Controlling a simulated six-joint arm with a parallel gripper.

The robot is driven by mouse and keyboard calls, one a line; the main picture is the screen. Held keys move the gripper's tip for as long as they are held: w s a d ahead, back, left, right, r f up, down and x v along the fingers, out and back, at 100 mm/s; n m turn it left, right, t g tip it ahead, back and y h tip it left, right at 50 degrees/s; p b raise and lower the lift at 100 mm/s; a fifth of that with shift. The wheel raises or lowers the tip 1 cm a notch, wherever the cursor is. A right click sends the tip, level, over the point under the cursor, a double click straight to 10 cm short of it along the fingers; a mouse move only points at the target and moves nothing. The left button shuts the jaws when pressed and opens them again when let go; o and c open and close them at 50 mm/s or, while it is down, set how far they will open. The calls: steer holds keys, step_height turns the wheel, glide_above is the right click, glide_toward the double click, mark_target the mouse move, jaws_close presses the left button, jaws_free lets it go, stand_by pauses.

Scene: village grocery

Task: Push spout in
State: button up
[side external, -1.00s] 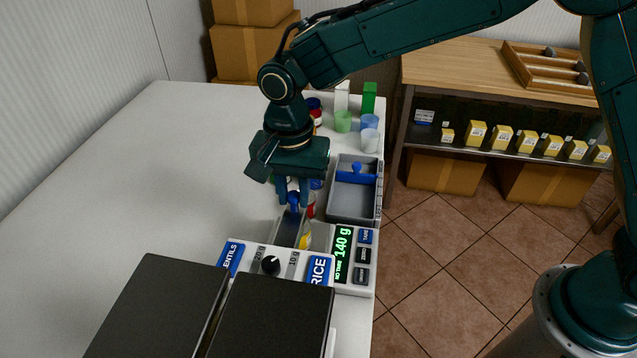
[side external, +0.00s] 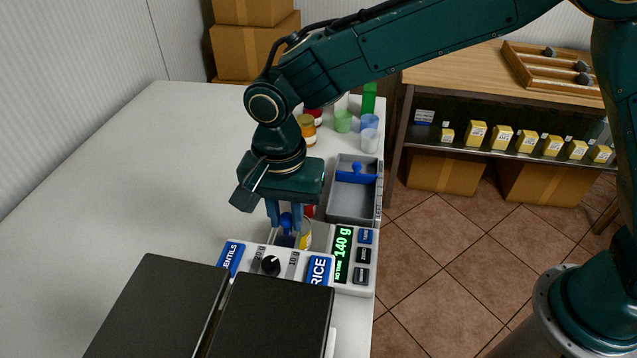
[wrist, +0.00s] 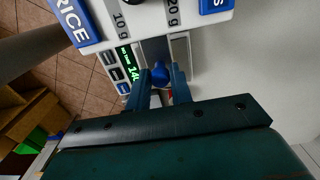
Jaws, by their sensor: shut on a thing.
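The spout (wrist: 155,49) is a grey chute at the front of the white dispenser (side external: 270,257), with a blue knob (wrist: 160,73) at its outer end. My gripper (side external: 285,226) points down at the dispenser's far side. In the wrist view my gripper (wrist: 161,80) has a finger on each side of the blue knob and is shut on it. In the side view the fingers partly cover the knob (side external: 287,221), and the dispenser hides most of the spout. The dispenser carries RICE and LENTILS labels and a black dial (side external: 271,265).
A scale display (side external: 343,252) reading 140 g sits right of the dispenser. A grey tray (side external: 352,211) with a blue handle lies behind. Jars and cups stand farther back. The left counter (side external: 130,180) is clear.

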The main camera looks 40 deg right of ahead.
mark_target(285, 243)
steer(key=shift+s+a, duration=0.85)
steer(key=shift+a, duration=0.05)
steer(key=o, duration=0.8)
steer(key=shift+r, duration=0.2)
step_height(285, 243, up, 7)
steer(key=shift+f, duration=0.2)
steer(key=shift+d, duration=0.1)
